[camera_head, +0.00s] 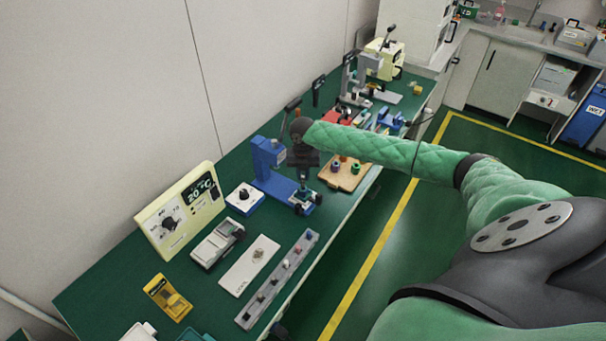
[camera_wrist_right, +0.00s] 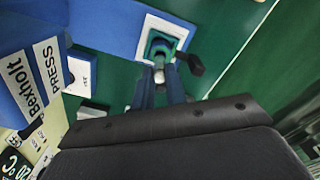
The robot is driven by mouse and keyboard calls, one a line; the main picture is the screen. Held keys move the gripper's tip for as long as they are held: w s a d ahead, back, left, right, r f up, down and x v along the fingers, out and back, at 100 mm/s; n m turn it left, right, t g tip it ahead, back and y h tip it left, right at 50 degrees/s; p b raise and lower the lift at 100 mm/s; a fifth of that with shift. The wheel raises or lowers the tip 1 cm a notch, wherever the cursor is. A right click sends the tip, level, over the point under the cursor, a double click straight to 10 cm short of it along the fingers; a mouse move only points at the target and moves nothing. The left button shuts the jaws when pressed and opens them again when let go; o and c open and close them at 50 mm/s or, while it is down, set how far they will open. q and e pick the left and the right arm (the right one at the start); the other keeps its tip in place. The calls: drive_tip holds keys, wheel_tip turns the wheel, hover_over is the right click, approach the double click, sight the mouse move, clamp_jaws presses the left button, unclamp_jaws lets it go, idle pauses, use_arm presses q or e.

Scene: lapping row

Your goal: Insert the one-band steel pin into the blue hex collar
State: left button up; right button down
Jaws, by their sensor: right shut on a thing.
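My right gripper (camera_wrist_right: 160,88) points down over the base of the blue press, and it also shows in the head view (camera_head: 304,182). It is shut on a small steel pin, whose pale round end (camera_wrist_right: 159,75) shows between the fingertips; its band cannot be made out. Just beyond the pin in the wrist view is a teal and blue holder (camera_wrist_right: 160,42) with a dark middle. I cannot tell whether the blue hex collar sits in it, nor whether the pin touches it. My left gripper is not in view.
The blue press (camera_head: 268,158) stands close left of my right gripper. A dark clamp knob (camera_wrist_right: 190,65) sits beside the holder. A tan board (camera_head: 352,183) with coloured parts lies to the right. A grey rail (camera_head: 257,304) with several small parts lies in front, near the table edge.

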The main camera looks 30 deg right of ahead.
sight(303, 176)
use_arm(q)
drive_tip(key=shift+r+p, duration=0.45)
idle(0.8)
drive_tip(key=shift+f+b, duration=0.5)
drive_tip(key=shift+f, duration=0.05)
use_arm(e)
drive_tip(key=shift+f, duration=1.5)
drive_tip(key=c, duration=1.3)
unclamp_jaws()
drive_tip(key=shift+c, duration=0.2)
drive_tip(key=shift+r+b, duration=0.3)
drive_tip(key=shift+b, duration=0.05)
wheel_tip(303, 176, up, 5)
drive_tip(key=b, duration=0.2)
drive_tip(key=shift+r+b, duration=0.2)
drive_tip(key=shift+b, duration=0.1)
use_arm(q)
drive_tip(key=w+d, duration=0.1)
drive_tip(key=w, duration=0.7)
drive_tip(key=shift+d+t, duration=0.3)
use_arm(e)
drive_tip(key=shift+r, duration=0.9)
